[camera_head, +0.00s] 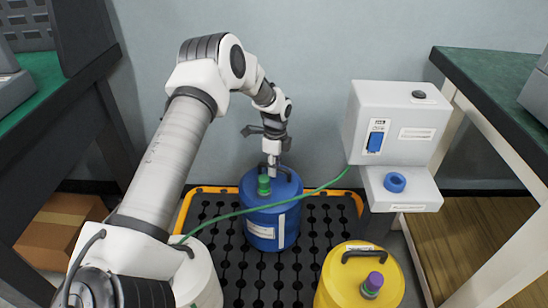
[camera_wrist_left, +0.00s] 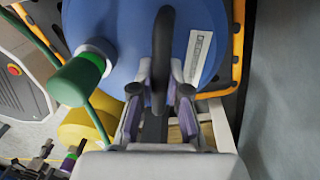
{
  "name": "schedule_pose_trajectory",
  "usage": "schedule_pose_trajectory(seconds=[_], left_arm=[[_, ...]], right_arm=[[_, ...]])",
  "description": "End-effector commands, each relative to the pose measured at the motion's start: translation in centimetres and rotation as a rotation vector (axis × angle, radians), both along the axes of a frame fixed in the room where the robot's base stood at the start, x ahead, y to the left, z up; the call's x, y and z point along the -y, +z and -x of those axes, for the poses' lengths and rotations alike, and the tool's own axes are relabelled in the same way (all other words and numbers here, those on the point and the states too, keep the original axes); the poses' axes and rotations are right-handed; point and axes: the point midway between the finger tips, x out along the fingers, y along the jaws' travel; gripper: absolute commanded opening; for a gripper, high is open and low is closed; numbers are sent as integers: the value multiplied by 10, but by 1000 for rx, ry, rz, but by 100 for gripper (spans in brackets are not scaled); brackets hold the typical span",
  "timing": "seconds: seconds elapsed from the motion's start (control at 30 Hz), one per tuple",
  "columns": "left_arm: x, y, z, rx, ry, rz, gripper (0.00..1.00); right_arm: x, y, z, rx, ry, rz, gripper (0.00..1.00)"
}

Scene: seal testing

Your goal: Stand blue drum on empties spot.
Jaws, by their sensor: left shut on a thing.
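The blue drum (camera_head: 268,222) stands upright on the black pallet with orange edges, near the back wall, and has a white label. A green cap (camera_head: 264,186) with a green hose sits on its top. My left gripper (camera_head: 273,166) is at the drum's top handle. In the left wrist view my left gripper (camera_wrist_left: 160,105) is shut around the dark handle (camera_wrist_left: 162,50) of the blue drum (camera_wrist_left: 120,25). I cannot tell whether the drum touches the pallet. No marked empties spot can be made out. My right gripper is not in view.
A yellow drum (camera_head: 347,284) with a purple cap stands at the front right. A white drum (camera_head: 202,278) stands at the front left, partly behind my arm. The black pallet (camera_head: 238,278) has bare room between them. A grey box device (camera_head: 394,125) stands at right. Green-topped benches flank both sides.

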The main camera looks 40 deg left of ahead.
Motion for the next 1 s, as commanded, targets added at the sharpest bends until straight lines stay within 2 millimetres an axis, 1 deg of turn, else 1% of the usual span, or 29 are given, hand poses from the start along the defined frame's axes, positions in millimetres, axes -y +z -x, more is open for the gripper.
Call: schedule_pose_trajectory(seconds=[0.77,0.8,0.87,0.9,1.0], left_arm=[[0,-10,-1,2,0,-1,0],[0,-10,-1,2,0,-1,18],[0,-10,-1,2,0,-1,40],[0,-10,-1,2,0,-1,44],[0,-11,0,1,0,0,44]], right_arm=[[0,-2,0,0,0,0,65],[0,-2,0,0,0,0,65],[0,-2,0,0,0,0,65],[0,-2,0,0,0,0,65],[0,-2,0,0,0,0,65]])
